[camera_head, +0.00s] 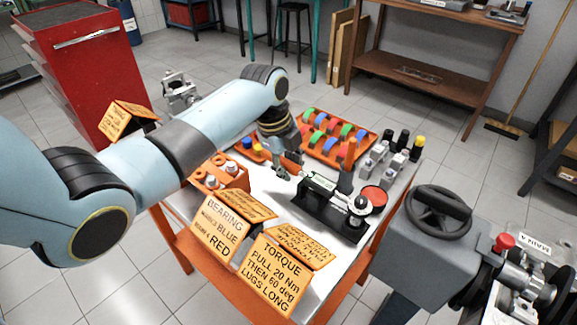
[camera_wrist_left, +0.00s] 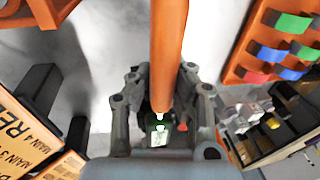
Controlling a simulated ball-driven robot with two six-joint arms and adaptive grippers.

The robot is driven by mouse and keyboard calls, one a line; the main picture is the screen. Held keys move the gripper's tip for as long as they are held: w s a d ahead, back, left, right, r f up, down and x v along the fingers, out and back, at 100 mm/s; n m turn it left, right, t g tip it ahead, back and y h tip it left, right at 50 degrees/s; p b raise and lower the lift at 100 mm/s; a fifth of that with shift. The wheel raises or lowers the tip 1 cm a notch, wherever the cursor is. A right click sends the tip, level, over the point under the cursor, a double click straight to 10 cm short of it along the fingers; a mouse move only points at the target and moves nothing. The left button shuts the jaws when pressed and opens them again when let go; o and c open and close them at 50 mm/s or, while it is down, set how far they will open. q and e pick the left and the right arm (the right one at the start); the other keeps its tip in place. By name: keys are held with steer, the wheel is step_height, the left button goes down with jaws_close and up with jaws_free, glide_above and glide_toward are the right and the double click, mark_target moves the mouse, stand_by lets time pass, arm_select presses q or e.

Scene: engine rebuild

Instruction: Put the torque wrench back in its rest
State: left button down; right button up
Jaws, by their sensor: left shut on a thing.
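The torque wrench (camera_head: 318,181) has an orange handle, a green display and a metal head at its right end. My left gripper (camera_head: 284,172) is shut on the orange handle. In the left wrist view the handle (camera_wrist_left: 167,50) runs between the fingers (camera_wrist_left: 160,108), with the green display beyond them. The black rest (camera_head: 322,217) stands on the table, on the near side of the wrench in the head view. Black uprights (camera_wrist_left: 38,88) show left of the handle in the wrist view. I cannot tell whether the wrench touches the rest. My right gripper is out of view.
Signs for bearings (camera_head: 218,232) and torque (camera_head: 272,277) stand at the table's near edge. An orange tray of coloured bearing shells (camera_head: 372,147) lies behind the wrench. A red round piece (camera_head: 374,195) and several bottles (camera_head: 402,140) stand to the right, near a handwheel (camera_head: 438,212).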

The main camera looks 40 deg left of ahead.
arm_select(q)
steer(key=shift+f+b, duration=0.35)
steer(key=shift+f, duration=0.4)
steer(key=c, duration=1.5)
jaws_free()
steer(key=shift+r, duration=0.15)
steer(key=shift+w+p+v, duration=0.1)
steer(key=shift+p+v, duration=0.55)
steer(key=shift+p, duration=0.25)
steer(key=shift+w+p+v, duration=0.15)
steer(key=shift+p+v, duration=0.5)
steer(key=shift+p, duration=0.25)
steer(key=shift+d+r, duration=0.1)
steer(key=shift+d, duration=0.1)
steer(key=shift+o, duration=0.2)
steer(key=o, duration=0.5)
